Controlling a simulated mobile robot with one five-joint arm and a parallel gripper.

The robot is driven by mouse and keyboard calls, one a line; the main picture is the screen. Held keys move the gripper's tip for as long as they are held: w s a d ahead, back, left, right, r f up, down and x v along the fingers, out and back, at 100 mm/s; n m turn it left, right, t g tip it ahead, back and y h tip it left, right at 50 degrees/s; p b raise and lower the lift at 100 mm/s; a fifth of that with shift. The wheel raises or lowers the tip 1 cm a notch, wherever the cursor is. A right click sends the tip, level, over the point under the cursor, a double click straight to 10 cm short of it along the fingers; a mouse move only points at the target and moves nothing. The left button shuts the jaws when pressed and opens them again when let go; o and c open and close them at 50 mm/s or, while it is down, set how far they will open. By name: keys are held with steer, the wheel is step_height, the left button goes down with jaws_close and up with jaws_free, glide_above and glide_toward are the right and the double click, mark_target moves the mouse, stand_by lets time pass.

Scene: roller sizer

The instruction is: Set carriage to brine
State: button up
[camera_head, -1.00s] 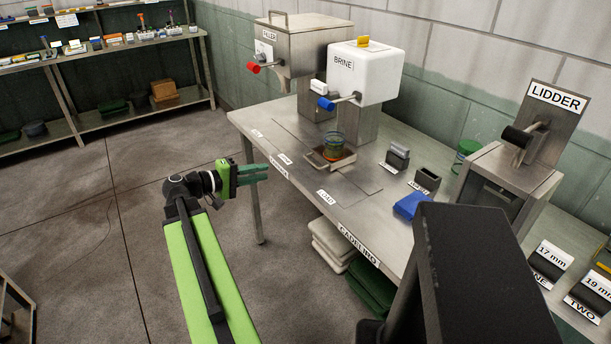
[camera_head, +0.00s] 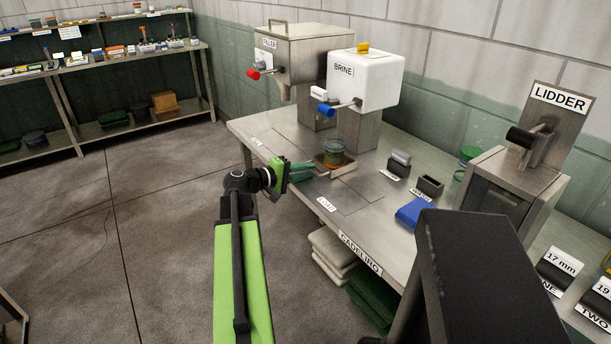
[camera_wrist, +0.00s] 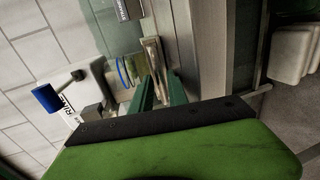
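The carriage (camera_head: 347,170) is a shallow metal tray on the bench, in front of the brine machine (camera_head: 385,80). A jar (camera_head: 334,150) with greenish and orange contents stands on it. The carriage's handle points to the bench's front edge; it also shows in the wrist view (camera_wrist: 151,50). My gripper (camera_head: 313,170) is at this handle, low over the front edge. In the wrist view its green fingers (camera_wrist: 160,85) stand apart, with the handle just ahead of or between them; I cannot tell whether they touch it.
The filler machine (camera_head: 300,55) with a red-knobbed lever stands left of the brine machine, whose lever knob (camera_head: 326,110) is blue. A blue cloth (camera_head: 413,212) and the lidder (camera_head: 520,185) are to the right. The floor left of the bench is clear.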

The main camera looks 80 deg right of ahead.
jaws_close()
stand_by(1.5)
